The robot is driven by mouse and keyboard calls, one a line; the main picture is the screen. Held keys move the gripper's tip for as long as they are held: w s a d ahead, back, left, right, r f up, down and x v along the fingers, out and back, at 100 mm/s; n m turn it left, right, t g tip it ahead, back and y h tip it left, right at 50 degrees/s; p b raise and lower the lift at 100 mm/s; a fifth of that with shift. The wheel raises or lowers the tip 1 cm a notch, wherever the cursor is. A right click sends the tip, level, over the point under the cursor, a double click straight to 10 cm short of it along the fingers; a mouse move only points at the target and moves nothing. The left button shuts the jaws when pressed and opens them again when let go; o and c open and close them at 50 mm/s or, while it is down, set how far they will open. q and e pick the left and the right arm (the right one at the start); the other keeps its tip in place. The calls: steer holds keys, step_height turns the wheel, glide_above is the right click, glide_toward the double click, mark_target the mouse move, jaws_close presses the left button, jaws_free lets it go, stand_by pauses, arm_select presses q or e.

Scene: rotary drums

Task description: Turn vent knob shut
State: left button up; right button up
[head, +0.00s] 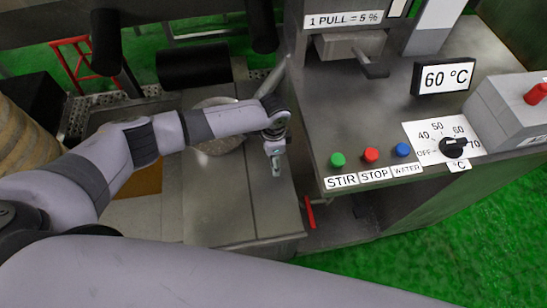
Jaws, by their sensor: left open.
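No knob marked as a vent shows in the head view, so I cannot tell which part is the vent knob. A black pointer knob (454,147) sits on a white dial marked OFF, 40, 50, 60 and 70 °C at the right of the panel. My left gripper (276,170) points down above the grey metal top, left of the panel's front edge. It is open, its fingers look small and close to the metal, and nothing shows between them. A round pale metal part (218,143) is partly hidden behind my left arm. My right gripper is out of view.
Green (337,159), red (371,155) and blue (402,149) buttons line the panel's front. A 60 °C display (444,77) stands behind them. A grey lever (374,66) juts out under the "1 PULL = 5 %" sign. A red handle (310,213) sits below the panel edge.

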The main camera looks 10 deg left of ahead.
arm_select(q)
steer(key=shift+f, duration=0.5)
steer(key=c, duration=1.2)
steer(key=shift+o, duration=0.2)
